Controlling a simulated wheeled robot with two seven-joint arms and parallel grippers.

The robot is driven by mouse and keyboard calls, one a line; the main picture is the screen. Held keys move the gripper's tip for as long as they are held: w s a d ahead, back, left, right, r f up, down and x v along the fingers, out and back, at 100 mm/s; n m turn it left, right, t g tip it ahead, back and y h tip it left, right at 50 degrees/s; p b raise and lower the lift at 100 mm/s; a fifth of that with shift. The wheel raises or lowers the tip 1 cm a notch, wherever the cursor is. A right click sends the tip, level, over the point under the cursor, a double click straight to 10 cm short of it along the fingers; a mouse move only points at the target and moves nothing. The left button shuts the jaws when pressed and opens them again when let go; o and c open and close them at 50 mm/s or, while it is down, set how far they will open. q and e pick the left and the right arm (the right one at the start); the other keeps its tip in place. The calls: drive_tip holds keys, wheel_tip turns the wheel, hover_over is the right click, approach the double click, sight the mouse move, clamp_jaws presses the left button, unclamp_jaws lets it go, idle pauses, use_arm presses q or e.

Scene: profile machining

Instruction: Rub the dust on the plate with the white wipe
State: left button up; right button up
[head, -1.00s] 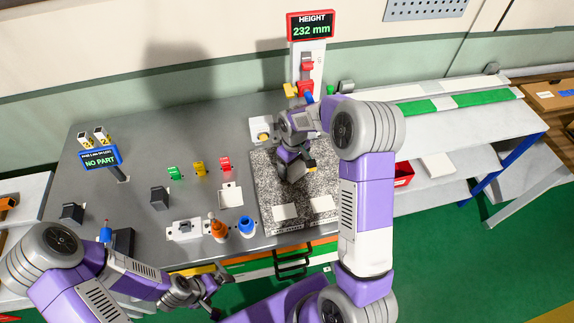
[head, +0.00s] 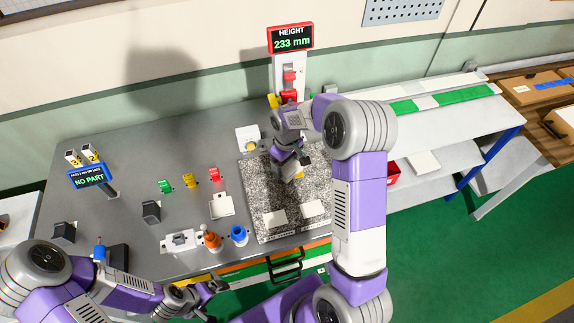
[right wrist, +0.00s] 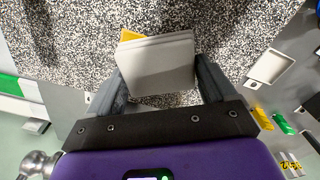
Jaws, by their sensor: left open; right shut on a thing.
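The speckled black-and-white plate (head: 318,181) lies at the right of the grey bench. My right gripper (head: 293,170) points down over its middle. In the right wrist view my right gripper (right wrist: 160,95) is shut on a pale, layered flat block, which looks like the white wipe (right wrist: 155,68). A small yellow-orange piece (right wrist: 130,36) shows behind the wipe. I cannot tell whether the wipe touches the plate. I cannot make out the dust against the speckles. My left gripper (head: 208,294) is open and empty in front of the bench's front edge.
A height gauge (head: 290,75) stands behind the plate. An orange bottle (head: 212,241) and a blue one (head: 239,235) stand left of it. The white side table (head: 440,143) is at the right.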

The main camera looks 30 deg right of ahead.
drive_tip(key=shift+r+p, duration=0.5)
drive_tip(key=shift+r, duration=0.65)
drive_tip(key=shift+r, duration=0.1)
drive_tip(key=shift+r+p, duration=1.1)
drive_tip(key=shift+r, duration=0.35)
drive_tip(key=shift+f, duration=0.1)
